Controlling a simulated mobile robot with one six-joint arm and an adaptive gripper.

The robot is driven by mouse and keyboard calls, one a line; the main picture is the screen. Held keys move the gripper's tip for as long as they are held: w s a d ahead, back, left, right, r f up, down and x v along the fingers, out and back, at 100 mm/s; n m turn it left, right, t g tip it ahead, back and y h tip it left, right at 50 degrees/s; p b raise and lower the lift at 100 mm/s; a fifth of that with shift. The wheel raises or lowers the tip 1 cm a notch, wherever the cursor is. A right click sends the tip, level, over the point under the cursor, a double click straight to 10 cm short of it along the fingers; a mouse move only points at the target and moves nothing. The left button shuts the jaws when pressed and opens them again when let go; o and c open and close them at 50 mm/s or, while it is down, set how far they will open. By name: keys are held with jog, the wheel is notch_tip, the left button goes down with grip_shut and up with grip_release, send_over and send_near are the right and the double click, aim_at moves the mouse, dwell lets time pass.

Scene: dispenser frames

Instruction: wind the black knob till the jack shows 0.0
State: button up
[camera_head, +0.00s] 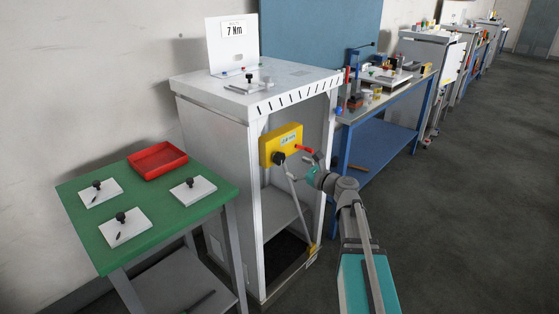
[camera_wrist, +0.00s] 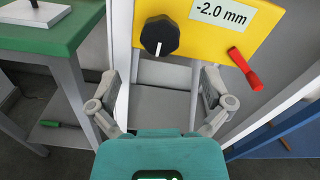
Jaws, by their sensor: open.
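The black knob (camera_wrist: 159,36) is on the front of a yellow box, the jack (camera_wrist: 196,15), fixed in the white cabinet frame. The knob's white pointer line points down. The jack's label (camera_wrist: 223,15) reads -2.0 mm in the wrist view. A red lever (camera_wrist: 246,68) sticks out at the jack's lower right. In the head view my gripper is small beside the jack.
A green table (camera_head: 150,232) at left holds a red tray (camera_head: 157,161) and several white plates with black knobs. The white cabinet (camera_head: 212,130) carries a 7 Nm sign (camera_head: 235,29). A blue-framed workbench (camera_head: 372,150) stands to the right. Open floor lies at right.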

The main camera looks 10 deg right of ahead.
aim_at(281, 160)
jog(key=shift+x, duration=3.6)
jog(key=c, duration=1)
jog(key=shift+a, duration=0.2)
jog(key=shift+c, duration=0.5)
jog(key=shift+d, duration=0.15)
jog(key=shift+s+n, duration=0.1)
jog(key=shift+n, duration=0.3)
